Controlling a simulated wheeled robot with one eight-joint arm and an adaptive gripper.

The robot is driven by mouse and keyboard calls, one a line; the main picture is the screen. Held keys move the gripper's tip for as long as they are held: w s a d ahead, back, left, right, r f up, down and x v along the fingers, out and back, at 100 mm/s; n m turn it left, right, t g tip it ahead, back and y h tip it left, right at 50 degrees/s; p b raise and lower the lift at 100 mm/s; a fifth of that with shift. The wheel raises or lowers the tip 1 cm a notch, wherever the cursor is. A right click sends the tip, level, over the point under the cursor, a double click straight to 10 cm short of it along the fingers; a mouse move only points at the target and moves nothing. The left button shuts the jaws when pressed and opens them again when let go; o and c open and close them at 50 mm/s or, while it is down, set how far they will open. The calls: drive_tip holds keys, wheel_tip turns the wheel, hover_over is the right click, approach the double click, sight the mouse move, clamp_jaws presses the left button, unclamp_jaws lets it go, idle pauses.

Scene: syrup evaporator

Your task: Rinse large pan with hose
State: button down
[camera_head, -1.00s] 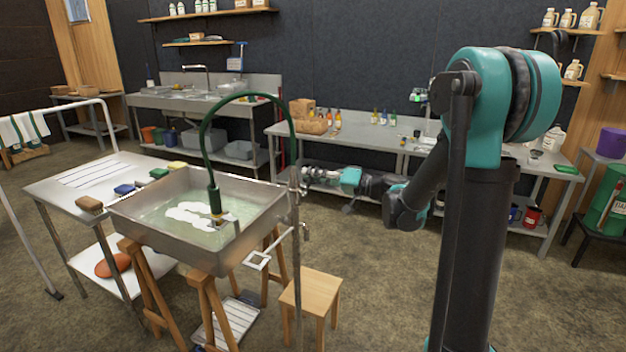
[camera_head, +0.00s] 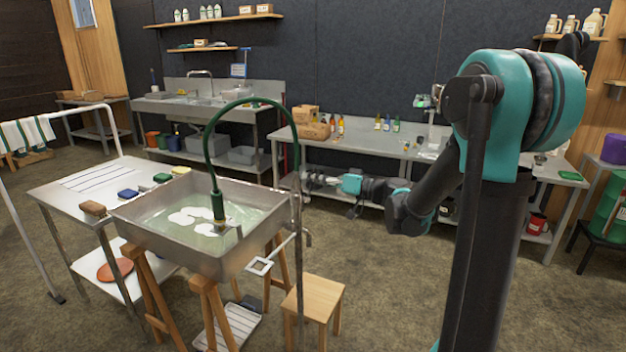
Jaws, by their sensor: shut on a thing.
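The large pan (camera_head: 178,245) is a rectangular steel basin on wooden trestles at left centre. It holds greenish water with white foam patches (camera_head: 190,215) on it. The green hose (camera_head: 207,143) arches from the upright metal pipe (camera_head: 298,262) at the pan's right side over into the pan. Its dark nozzle end (camera_head: 218,205) hangs down at the water near the foam. My gripper (camera_head: 306,181) reaches in from the right to the pipe and the hose's lower right end. It is small here and its fingertips are partly hidden; it appears shut on the hose there.
A metal side table (camera_head: 65,196) with several sponges and blocks stands left of the pan. A long workbench (camera_head: 350,150) and a sink unit (camera_head: 158,105) line the back wall. The floor at centre right is clear.

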drive_tip(key=shift+f, duration=0.1)
drive_tip(key=c, duration=1.4)
unclamp_jaws()
drive_tip(key=shift+d, duration=0.1)
drive_tip(key=v, duration=0.8)
